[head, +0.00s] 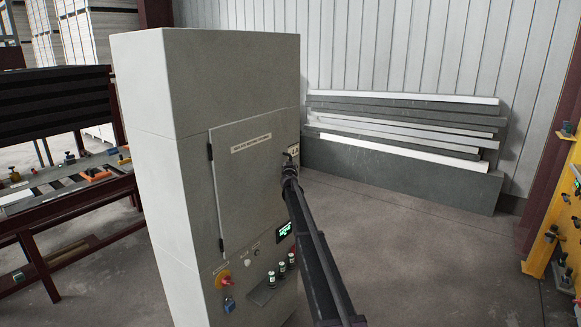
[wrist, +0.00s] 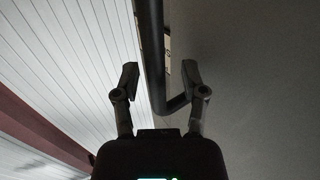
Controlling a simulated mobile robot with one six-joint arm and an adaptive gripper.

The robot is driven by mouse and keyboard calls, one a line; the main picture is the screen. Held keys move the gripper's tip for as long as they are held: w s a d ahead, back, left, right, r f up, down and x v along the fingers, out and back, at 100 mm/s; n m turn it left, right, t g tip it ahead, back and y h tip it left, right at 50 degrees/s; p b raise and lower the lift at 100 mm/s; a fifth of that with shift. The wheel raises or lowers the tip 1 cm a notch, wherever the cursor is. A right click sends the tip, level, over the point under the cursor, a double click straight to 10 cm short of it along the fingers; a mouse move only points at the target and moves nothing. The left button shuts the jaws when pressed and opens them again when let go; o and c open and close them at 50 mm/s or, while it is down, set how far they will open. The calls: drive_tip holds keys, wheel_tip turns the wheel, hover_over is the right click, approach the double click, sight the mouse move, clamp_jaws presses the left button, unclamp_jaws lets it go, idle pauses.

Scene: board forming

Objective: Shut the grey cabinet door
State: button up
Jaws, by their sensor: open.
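The grey cabinet (head: 150,110) stands left of centre in the head view. Its door (head: 235,185) has hinges on its left side and a label near the top. The door lies nearly in line with the cabinet front; whether a small gap remains at its right edge I cannot tell. My gripper (head: 291,165) is at the door's right edge, partly hidden by my arm. In the wrist view my gripper (wrist: 160,82) is open, with a dark bar handle (wrist: 152,50) between its fingers. The plain grey surface of the door (wrist: 260,80) fills the right side there.
Below the door are a red and yellow switch (head: 223,279), a blue padlock (head: 229,303) and a small green display (head: 285,232). A workbench (head: 70,190) stands left. A yellow rack (head: 555,215) is right; floor between is clear.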

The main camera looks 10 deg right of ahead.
drive_tip(key=v, duration=1.2)
idle(0.5)
drive_tip(key=s+d+f+m+g+h, duration=0.1)
drive_tip(key=s+f+g, duration=0.2)
drive_tip(key=s, duration=0.6)
drive_tip(key=s+d+f+m+g+h, duration=0.1)
drive_tip(key=s+f+g, duration=0.25)
drive_tip(key=s, duration=0.65)
drive_tip(key=s+d+f+m+g+h, duration=0.15)
drive_tip(key=s+f, duration=0.25)
drive_tip(key=s, duration=0.5)
drive_tip(key=s+a+f+n+g+y, duration=0.2)
drive_tip(key=s+a+g, duration=0.1)
drive_tip(key=s, duration=0.7)
drive_tip(key=s+a+f+n+g+y, duration=0.2)
drive_tip(key=s+a, duration=0.3)
drive_tip(key=s, duration=0.6)
drive_tip(key=s+a+f+n+g+y, duration=0.2)
drive_tip(key=s+a+f+g+y, duration=0.2)
drive_tip(key=s, duration=0.7)
drive_tip(key=shift+a+f, duration=0.2)
